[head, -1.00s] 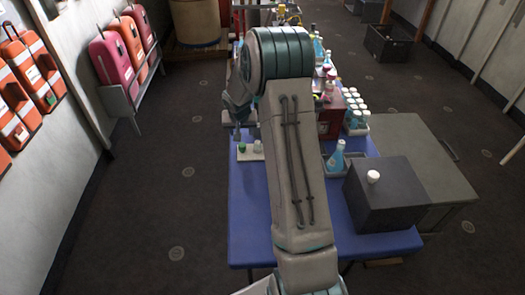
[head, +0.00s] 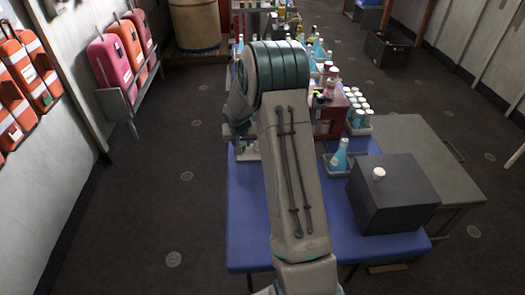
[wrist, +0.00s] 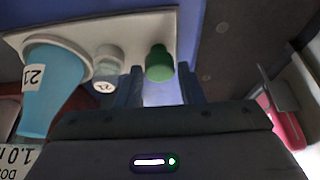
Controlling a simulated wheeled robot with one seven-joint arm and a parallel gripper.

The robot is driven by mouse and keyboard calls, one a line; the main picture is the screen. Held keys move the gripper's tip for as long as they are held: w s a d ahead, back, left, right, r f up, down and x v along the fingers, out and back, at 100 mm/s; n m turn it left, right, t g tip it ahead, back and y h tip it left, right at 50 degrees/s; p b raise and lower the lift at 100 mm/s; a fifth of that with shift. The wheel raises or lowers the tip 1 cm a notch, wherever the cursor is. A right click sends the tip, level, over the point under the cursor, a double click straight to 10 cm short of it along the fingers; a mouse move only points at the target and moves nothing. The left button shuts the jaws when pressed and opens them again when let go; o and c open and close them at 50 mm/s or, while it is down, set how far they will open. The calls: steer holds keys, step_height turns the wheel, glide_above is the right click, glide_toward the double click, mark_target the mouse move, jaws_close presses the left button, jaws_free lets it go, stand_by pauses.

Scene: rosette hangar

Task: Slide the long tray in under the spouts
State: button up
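The long pale tray (wrist: 130,28) crosses the top of the wrist view. It bears a blue cup (wrist: 52,85) labelled 21, a clear white-labelled vial (wrist: 107,62) and a green-capped vial (wrist: 159,62). My gripper (wrist: 160,88) has its two dark fingers apart at the tray's near side, with the green cap showing between them. I cannot tell whether they touch the tray. In the head view my gripper (head: 240,128) is over the blue table's left edge and hides most of the tray. I cannot make out the spouts; a red box-like unit (head: 328,122) stands right of my arm.
The blue table (head: 345,225) has a dark box (head: 392,195) at its front right. A flask (head: 339,158) in a grey tray and a rack of white-capped bottles (head: 358,112) stand behind it. A grey table (head: 430,160) adjoins on the right. The floor at left is clear.

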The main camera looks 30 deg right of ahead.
steer(key=c, duration=0.3)
steer(key=shift+d, duration=0.1)
steer(key=shift+s+d+p, duration=0.6)
steer(key=shift+s+d, duration=0.3)
steer(key=shift+d, duration=1.2)
steer(key=shift+s+d+p, duration=0.6)
steer(key=shift+s+d, duration=0.3)
steer(key=shift+d, duration=1.25)
steer(key=shift+s+d+p, duration=0.6)
steer(key=shift+s+d, duration=0.3)
steer(key=shift+d, duration=1.2)
steer(key=o, duration=0.7)
steer(key=shift+r, duration=0.15)
steer(key=shift+r+p, duration=2.1)
steer(key=shift+r, duration=1.25)
